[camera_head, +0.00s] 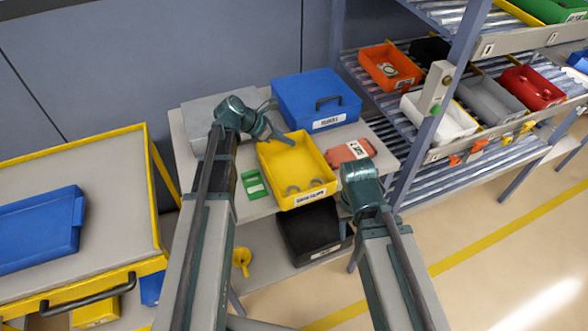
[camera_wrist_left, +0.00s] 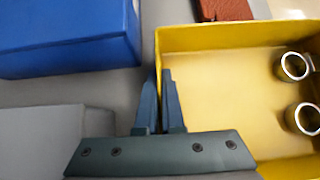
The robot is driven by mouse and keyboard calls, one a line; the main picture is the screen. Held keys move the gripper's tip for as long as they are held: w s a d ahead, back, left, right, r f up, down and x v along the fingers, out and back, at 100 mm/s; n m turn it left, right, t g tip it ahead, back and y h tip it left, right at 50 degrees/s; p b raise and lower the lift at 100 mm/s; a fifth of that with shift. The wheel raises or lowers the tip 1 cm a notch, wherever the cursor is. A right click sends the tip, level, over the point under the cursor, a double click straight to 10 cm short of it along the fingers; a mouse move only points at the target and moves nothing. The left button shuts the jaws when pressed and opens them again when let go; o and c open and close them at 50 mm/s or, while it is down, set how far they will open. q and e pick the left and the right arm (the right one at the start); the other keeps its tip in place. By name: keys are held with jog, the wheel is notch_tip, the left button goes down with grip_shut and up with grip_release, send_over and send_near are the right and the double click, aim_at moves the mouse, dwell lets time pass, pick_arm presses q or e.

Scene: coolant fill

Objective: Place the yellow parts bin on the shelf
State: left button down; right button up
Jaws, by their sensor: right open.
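The yellow parts bin (camera_head: 297,155) sits on the small grey table, with a few metal rings inside and a label on its front. It also fills the right of the left wrist view (camera_wrist_left: 225,95). My left gripper (camera_head: 284,139) is at its back left edge. In the left wrist view its two fingers (camera_wrist_left: 160,78) lie close together on either side of the bin's wall, shut on it. My right gripper (camera_head: 352,168) is open and empty beside the bin's right side; its fingers are mostly hidden. The shelf (camera_head: 446,152) is a blue-framed roller rack at the right.
A blue case (camera_head: 316,98), a red-brown box (camera_head: 349,152) and a green item (camera_head: 253,184) share the table. The rack holds orange (camera_head: 390,66), white (camera_head: 440,121), grey (camera_head: 491,101) and red (camera_head: 529,88) bins. A black bin (camera_head: 309,231) is below the table.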

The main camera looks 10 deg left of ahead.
pick_arm(q)
jog(key=shift+r, duration=0.1)
notch_tip(320, 180, up, 10)
jog(key=p, duration=1)
